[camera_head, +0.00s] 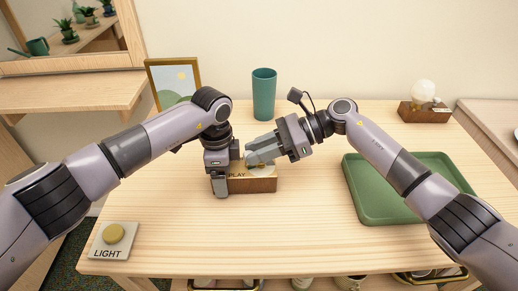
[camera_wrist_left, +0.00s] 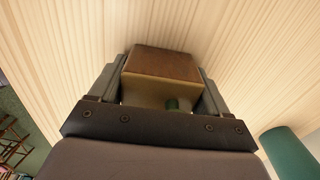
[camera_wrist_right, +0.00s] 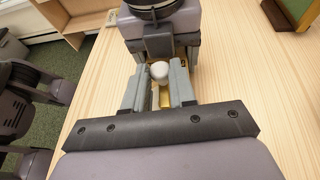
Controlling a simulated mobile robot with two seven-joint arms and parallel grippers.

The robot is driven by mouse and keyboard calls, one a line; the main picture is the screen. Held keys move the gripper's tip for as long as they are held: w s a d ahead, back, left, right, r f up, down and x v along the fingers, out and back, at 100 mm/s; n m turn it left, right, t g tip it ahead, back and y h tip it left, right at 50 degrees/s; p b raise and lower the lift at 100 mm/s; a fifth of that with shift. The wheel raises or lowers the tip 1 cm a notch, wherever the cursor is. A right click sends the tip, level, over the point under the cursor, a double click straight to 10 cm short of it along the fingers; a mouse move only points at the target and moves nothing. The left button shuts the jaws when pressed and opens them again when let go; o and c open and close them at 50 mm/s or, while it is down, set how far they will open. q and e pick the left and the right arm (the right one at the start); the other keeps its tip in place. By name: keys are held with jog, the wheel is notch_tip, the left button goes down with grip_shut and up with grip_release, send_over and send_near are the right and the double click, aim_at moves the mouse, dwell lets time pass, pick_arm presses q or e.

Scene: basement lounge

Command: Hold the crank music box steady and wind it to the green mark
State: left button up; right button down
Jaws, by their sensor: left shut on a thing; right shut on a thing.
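The music box (camera_head: 263,185) is a low wooden block with a pale gold top face marked PLAY, on the middle of the table. My left gripper (camera_head: 229,172) is shut on its left end; in the left wrist view the box's brown side (camera_wrist_left: 165,63) sits between both fingers. A small dark green piece (camera_wrist_left: 178,103) shows on its top there. My right gripper (camera_head: 258,153) is shut on the crank's white knob (camera_wrist_right: 160,70), seen between its fingers in the right wrist view. The fingers hide most of the crank, and I cannot make out the green mark for sure.
A teal cup (camera_head: 264,95) stands behind the box. A green tray (camera_head: 373,203) lies to the right, under my right arm. A LIGHT button plate (camera_head: 112,252) sits at the front left. A framed picture (camera_head: 160,98) and a small lamp (camera_head: 424,92) stand at the back.

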pick_arm(q)
jog(key=shift+w+a, duration=0.1)
pick_arm(e)
jog(key=shift+s, duration=0.1)
jog(key=c, duration=1)
grip_release()
jog(key=shift+o, duration=0.2)
jog(key=v, duration=1.2)
jog(key=shift+r, duration=0.1)
pick_arm(q)
jog(key=o, duration=1.3)
notch_tip(320, 180, up, 12)
jog(key=shift+s, duration=0.2)
